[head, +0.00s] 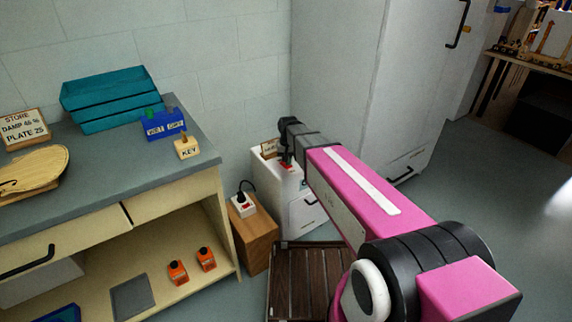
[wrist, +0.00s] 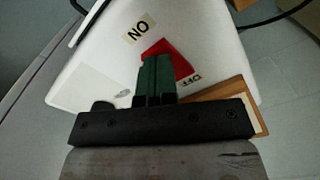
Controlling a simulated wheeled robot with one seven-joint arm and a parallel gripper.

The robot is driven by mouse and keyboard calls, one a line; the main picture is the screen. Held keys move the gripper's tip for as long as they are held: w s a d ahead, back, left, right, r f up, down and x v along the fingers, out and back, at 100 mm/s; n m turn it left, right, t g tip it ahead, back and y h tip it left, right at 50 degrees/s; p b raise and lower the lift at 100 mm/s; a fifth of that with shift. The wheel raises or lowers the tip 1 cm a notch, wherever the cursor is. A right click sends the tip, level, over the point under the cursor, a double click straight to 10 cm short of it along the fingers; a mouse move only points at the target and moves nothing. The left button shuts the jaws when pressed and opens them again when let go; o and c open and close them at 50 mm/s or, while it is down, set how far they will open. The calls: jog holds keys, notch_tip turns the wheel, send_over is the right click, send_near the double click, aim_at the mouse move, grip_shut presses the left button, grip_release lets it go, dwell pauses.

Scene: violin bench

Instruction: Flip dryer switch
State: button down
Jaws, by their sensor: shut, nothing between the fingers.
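The dryer (head: 304,209) is a small white cabinet against the wall, and its white top (wrist: 103,65) fills much of the wrist view. The red switch (wrist: 180,62) sits on that top, with an "ON" label (wrist: 140,29) at one side and an "OFF" label (wrist: 190,79) at the other. The switch also shows as a red patch in the head view (head: 287,167). My gripper (wrist: 156,60) is shut and empty, its green fingertips over the switch and hiding part of it. I cannot tell whether the fingertips touch the switch.
A wooden block (head: 254,240) with a white socket (head: 243,206) stands left of the dryer. The workbench (head: 110,180) is further left, and a tall grey cabinet (head: 375,80) stands to the right. A slatted wooden platform (head: 298,285) lies in front.

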jog(key=shift+f, duration=0.45)
jog(key=shift+r, duration=3.55)
jog(key=s+d+f, duration=0.2)
jog(key=s+d, duration=0.7)
jog(key=s+d+f, duration=0.3)
jog(key=s+d, duration=0.6)
jog(key=d, duration=0.1)
jog(key=shift+s+m, duration=0.35)
jog(key=shift+m, duration=0.05)
